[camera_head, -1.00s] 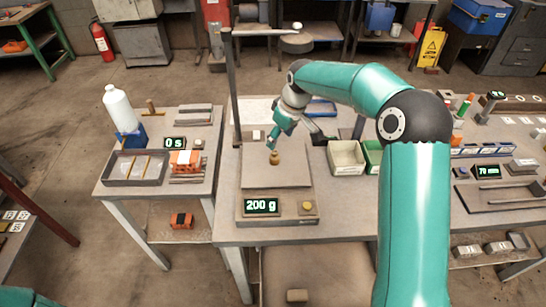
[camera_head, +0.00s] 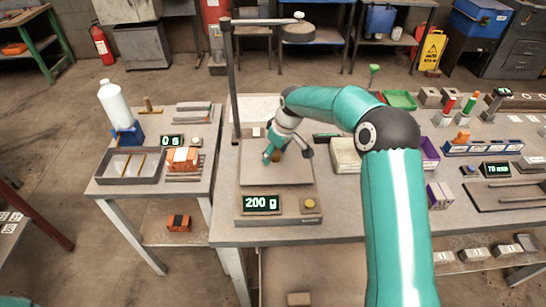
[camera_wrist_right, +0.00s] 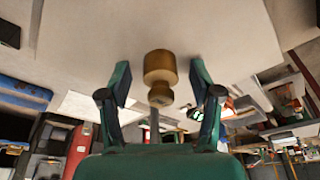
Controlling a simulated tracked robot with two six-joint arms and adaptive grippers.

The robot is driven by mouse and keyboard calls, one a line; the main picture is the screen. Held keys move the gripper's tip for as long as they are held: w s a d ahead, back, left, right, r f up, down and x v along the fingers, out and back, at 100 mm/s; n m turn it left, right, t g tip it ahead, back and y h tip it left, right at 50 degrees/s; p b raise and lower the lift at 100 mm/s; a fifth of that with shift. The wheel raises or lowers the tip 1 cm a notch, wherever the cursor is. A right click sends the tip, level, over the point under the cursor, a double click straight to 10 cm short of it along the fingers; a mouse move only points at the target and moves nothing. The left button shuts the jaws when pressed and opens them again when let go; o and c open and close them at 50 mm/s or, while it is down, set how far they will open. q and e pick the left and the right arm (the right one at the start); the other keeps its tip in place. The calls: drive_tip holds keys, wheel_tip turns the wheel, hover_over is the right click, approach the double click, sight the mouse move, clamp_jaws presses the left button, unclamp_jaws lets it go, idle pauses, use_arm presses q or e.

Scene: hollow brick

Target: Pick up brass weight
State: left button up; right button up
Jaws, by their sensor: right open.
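The brass weight (camera_wrist_right: 160,68), a small cylinder with a narrower knob, stands on the pan of the scale (camera_head: 277,172), whose display reads 200 g. My right gripper (camera_wrist_right: 158,82) is open, with one finger on each side of the weight and a gap to it on both sides. In the head view my right gripper (camera_head: 270,156) is low over the pan and mostly hides the weight. My left gripper is not in view.
A dark post (camera_head: 235,80) with an arm and round disc (camera_head: 300,32) rises behind the scale. A side table at left holds a white bottle (camera_head: 115,105), a grey tray (camera_head: 130,181) and orange blocks (camera_head: 183,158).

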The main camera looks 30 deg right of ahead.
drive_tip(key=shift+r, duration=0.1)
clamp_jaws()
idle(0.3)
